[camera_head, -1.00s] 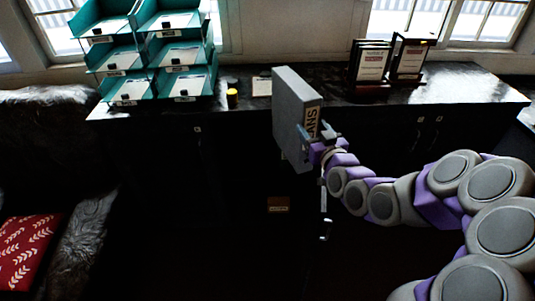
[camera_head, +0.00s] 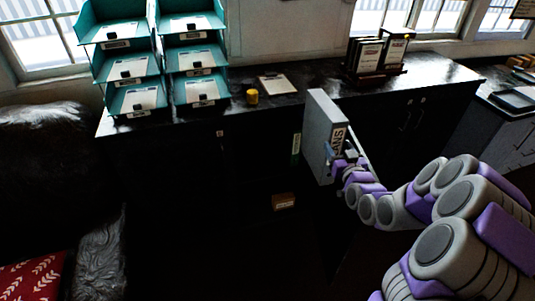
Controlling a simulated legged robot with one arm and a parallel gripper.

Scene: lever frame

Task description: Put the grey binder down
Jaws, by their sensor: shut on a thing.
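The grey binder (camera_head: 321,128) is held upright, with its labelled spine facing me, in front of the dark cabinet. My gripper (camera_head: 340,157) is shut on the binder at its spine side. The binder's top edge overlaps the front edge of the dark counter (camera_head: 240,108) in the picture. I cannot see anything under the binder that bears it. The fingers are partly hidden by the wrist.
Teal letter trays (camera_head: 132,68) stand on the counter at left. A yellow cup (camera_head: 252,96), a clipboard (camera_head: 277,84) and a rack of dark binders (camera_head: 378,56) are also on it. A small brown box (camera_head: 284,201) is low down. Counter space between clipboard and rack is clear.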

